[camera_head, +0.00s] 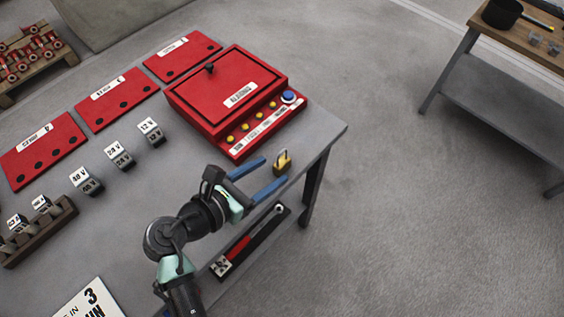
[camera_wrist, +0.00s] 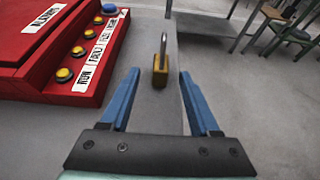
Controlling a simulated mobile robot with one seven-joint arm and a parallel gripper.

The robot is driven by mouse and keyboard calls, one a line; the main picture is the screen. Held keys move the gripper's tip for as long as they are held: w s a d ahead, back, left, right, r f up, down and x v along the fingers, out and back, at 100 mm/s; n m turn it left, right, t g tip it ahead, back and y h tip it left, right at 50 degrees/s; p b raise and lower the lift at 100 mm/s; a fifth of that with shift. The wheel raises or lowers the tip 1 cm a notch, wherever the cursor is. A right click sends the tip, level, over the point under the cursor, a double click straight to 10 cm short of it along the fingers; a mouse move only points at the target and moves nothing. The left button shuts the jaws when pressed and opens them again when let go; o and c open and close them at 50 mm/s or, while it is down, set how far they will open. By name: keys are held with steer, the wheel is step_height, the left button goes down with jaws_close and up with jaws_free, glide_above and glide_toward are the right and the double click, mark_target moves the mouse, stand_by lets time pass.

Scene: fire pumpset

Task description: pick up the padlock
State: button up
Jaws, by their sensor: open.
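The padlock (camera_head: 281,163) has a brass-yellow body and a grey shackle. It stands upright on the grey table near its right edge, beside the red control box. In the wrist view the padlock (camera_wrist: 160,68) is straight ahead, centred between and beyond the fingertips. My gripper (camera_head: 266,176) is open, its two blue fingers spread toward the padlock. In the wrist view my gripper (camera_wrist: 160,76) has nothing between its fingers, and the padlock looks clear of both.
The red box (camera_head: 228,90) with yellow buttons and a blue button (camera_head: 289,97) stands close left of the padlock. The table's edge (camera_head: 335,140) is close on the right. Labelled blocks (camera_head: 118,155) stand further left.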

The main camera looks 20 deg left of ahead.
mark_target(275, 168)
steer(key=x, duration=0.5)
steer(key=shift+r+b, duration=0.15)
steer(key=shift+b, duration=0.2)
steer(key=shift+s, duration=0.1)
jaws_close()
